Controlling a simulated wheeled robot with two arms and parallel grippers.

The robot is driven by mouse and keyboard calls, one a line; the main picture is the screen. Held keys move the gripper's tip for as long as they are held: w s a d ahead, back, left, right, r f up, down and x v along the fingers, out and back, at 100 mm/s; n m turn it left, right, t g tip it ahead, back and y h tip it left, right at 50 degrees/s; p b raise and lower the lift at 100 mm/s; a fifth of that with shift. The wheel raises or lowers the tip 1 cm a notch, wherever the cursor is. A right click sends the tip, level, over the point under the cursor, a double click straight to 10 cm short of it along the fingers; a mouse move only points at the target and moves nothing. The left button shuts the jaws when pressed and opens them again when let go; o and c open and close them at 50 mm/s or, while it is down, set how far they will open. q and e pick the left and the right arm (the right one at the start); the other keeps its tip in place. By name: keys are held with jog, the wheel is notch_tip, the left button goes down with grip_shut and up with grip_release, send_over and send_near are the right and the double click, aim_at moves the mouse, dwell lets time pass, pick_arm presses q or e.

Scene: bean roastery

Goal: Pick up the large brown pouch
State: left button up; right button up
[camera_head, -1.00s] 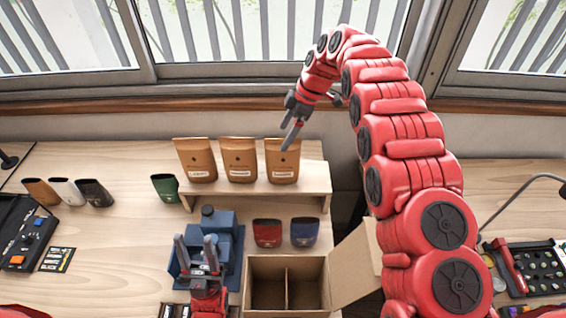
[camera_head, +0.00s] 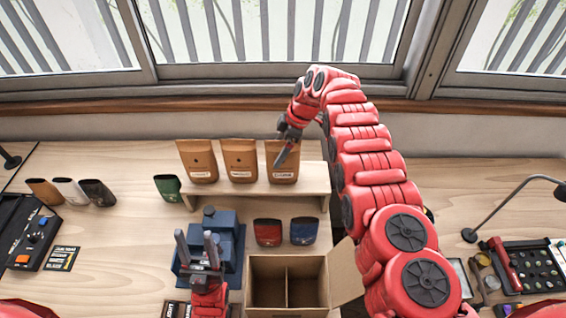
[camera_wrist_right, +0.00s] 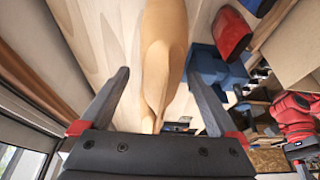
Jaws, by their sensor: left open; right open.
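Three large brown pouches stand upright in a row on the raised wooden shelf: a left one (camera_head: 198,163), a middle one (camera_head: 240,162) and a right one (camera_head: 284,174). My right gripper (camera_head: 284,154) is open and points down at the top of the right pouch, hiding part of it. In the right wrist view, a brown pouch (camera_wrist_right: 163,40) lies between the open fingers (camera_wrist_right: 157,70), with a gap on each side. My left gripper (camera_head: 198,245) is open and empty, low in front of the blue machine (camera_head: 216,227).
Red (camera_head: 268,231) and blue (camera_head: 304,230) pouches stand below the shelf (camera_head: 316,182), behind an open cardboard box (camera_head: 322,282). A green pouch (camera_head: 167,187) and several small pouches stand left. A lamp (camera_head: 500,205) and tool tray (camera_head: 540,268) are at right.

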jog(key=shift+c, duration=0.3)
grip_shut()
